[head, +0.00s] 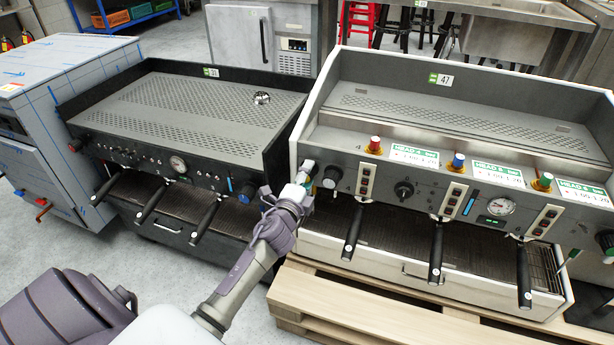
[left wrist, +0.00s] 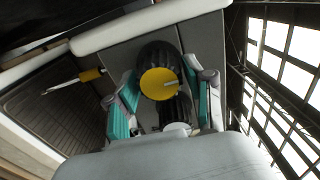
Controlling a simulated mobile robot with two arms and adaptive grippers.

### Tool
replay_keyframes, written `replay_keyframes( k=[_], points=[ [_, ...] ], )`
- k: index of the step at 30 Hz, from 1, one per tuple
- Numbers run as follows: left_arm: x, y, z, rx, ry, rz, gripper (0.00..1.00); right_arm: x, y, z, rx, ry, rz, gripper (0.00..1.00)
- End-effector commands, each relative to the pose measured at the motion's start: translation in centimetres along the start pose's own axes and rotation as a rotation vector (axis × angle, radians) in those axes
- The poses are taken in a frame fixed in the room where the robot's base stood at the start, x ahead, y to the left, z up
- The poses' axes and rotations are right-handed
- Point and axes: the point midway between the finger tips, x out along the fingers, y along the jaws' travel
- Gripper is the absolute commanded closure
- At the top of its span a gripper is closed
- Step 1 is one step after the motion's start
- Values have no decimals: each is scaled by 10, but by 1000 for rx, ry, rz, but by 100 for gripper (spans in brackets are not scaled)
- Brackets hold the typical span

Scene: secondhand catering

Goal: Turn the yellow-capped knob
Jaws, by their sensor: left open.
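The yellow-capped knob (left wrist: 159,84) shows in the left wrist view: a black ribbed knob with a round yellow face and a pale pointer mark. My left gripper (left wrist: 163,98) is open, its teal-padded fingers on either side of the knob with visible gaps. In the head view my left gripper (head: 304,173) is at the left end of the white espresso machine's (head: 390,80) front, close beside a dark knob (head: 331,177) whose cap colour I cannot make out. My right gripper is in neither view.
A black espresso machine (head: 170,100) stands close on the left. Portafilter handles (head: 353,232) stick out below the white machine's panel. A wand with a yellow grip (left wrist: 90,75) shows beside the left wrist fingers.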

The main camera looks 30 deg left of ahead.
Motion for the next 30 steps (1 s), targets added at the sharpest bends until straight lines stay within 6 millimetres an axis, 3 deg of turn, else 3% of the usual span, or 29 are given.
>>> replay_keyframes(
  k=[7, 21, 30],
  points=[
    [-17, 1, 0, -1, 0, 1, 48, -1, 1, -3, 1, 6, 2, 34],
    [-107, 1, 0, -1, 0, 2, 48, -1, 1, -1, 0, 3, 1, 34],
    [-120, 0, 0, 0, 0, 0, 48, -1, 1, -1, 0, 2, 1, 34]
  ],
)
